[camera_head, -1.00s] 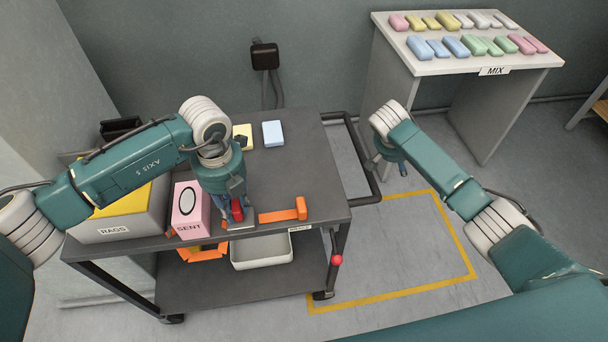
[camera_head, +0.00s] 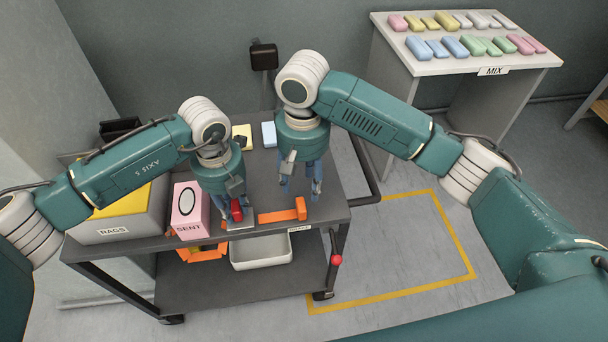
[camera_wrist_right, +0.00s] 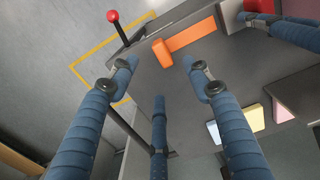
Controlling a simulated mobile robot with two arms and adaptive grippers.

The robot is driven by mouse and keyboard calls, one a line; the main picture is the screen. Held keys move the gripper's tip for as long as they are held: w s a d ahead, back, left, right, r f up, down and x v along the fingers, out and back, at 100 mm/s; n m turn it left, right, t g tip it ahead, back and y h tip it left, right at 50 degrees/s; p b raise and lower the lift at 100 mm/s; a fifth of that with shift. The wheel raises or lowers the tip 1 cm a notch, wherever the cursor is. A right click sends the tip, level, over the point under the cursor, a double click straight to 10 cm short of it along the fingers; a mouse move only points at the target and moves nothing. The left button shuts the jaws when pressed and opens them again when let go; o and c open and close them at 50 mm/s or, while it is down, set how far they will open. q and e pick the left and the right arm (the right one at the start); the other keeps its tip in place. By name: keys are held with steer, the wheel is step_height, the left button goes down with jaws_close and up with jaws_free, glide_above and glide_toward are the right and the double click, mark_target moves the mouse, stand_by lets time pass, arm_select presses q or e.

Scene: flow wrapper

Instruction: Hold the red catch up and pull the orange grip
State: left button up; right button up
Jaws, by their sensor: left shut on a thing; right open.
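The red catch (camera_head: 237,210) is at the front edge of the grey cart top. My left gripper (camera_head: 236,218) is shut on it and partly hides it. In the right wrist view the red catch (camera_wrist_right: 258,6) shows at the top edge, beside my left gripper's blue fingers (camera_wrist_right: 290,28). The orange grip (camera_head: 301,208) is an upright block at the right end of a flat orange strip (camera_head: 276,216). My right gripper (camera_head: 301,194) is open and empty, pointing down above the cart top, close to the grip. The orange grip (camera_wrist_right: 162,53) lies ahead of its fingers in the wrist view.
A pink box labelled SENT (camera_head: 188,212) and a RAGS box (camera_head: 118,228) stand left of my left gripper. Yellow (camera_head: 242,132) and blue (camera_head: 269,134) blocks lie at the back. A red-knobbed lever (camera_head: 337,260) is at the cart's front right.

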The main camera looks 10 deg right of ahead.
mark_target(303, 204)
step_height(303, 204, down, 11)
steer(key=shift+r, duration=0.15)
stand_by(0.4)
steer(key=c, duration=1.2)
arm_select(q)
steer(key=shift+w, duration=0.1)
arm_select(e)
steer(key=shift+d, duration=4.1)
steer(key=shift+c, duration=0.2)
steer(key=shift+a, duration=0.1)
steer(key=o, duration=1.2)
